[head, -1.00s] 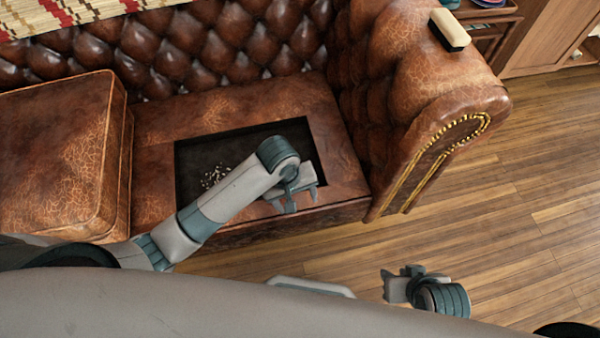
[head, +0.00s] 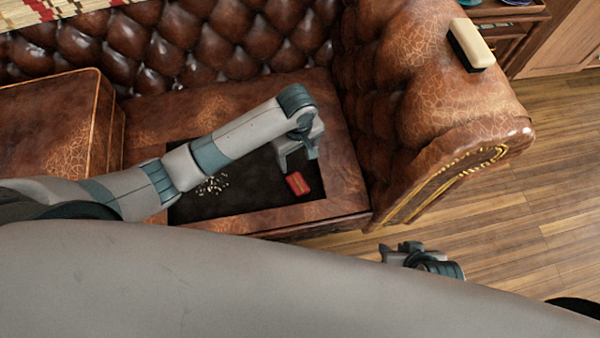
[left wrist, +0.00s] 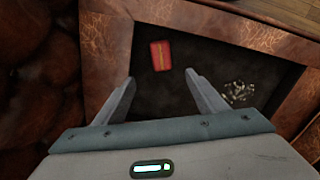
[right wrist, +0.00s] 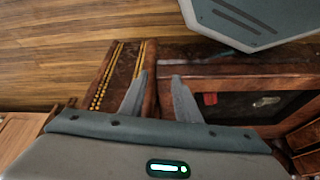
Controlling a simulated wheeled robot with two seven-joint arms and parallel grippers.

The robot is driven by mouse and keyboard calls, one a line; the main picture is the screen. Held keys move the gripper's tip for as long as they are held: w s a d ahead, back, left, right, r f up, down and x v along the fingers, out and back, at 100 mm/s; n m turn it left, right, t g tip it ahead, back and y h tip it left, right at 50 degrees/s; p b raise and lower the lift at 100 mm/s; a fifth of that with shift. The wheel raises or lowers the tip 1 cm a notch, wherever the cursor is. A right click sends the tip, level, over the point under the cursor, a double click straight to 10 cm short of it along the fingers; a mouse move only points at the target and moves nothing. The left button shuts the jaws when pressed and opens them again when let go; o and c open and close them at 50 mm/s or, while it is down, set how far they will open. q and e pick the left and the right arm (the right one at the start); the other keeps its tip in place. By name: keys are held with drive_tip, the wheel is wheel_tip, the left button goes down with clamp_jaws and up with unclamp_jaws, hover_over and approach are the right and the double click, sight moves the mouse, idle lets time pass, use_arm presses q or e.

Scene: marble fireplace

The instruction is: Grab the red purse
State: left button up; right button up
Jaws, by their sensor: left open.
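The red purse (head: 298,184) lies in the dark recess (head: 245,202) of the sofa seat, near its front right corner. In the left wrist view the purse (left wrist: 160,56) shows with a yellowish stripe, just beyond the fingertips. My left gripper (head: 299,163) is open and empty over the recess, a little behind the purse and apart from it. The purse also shows in the right wrist view (right wrist: 210,99). My right gripper (head: 402,251) is off the sofa's front, over the floor; its fingers (right wrist: 159,76) are apart with nothing between them.
Small pale pieces (head: 211,186) lie in the recess left of the purse. A raised seat cushion (head: 55,125) stands at the left and the padded armrest (head: 440,110) at the right. A cream-and-black block (head: 473,45) sits on the armrest. The wooden floor (head: 510,225) is clear.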

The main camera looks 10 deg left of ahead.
use_arm(q)
drive_tip(key=shift+w, duration=0.15)
use_arm(e)
drive_tip(key=shift+w, duration=0.1)
use_arm(q)
drive_tip(key=b, duration=0.3)
hover_over(298, 181)
wheel_tip(298, 181, down, 11)
drive_tip(key=shift+f, duration=0.55)
use_arm(e)
drive_tip(key=shift+w+a+r+t+y, duration=0.1)
drive_tip(key=shift+w+a+t+y, duration=0.3)
drive_tip(key=shift+a, duration=0.3)
drive_tip(key=shift+w+a+r+t+y, duration=0.2)
drive_tip(key=shift+w+a+t, duration=0.25)
drive_tip(key=shift+a, duration=0.3)
drive_tip(key=shift+w+a+r+t+y, duration=0.1)
drive_tip(key=shift+w+a+t+y, duration=0.3)
drive_tip(key=shift+a, duration=0.3)
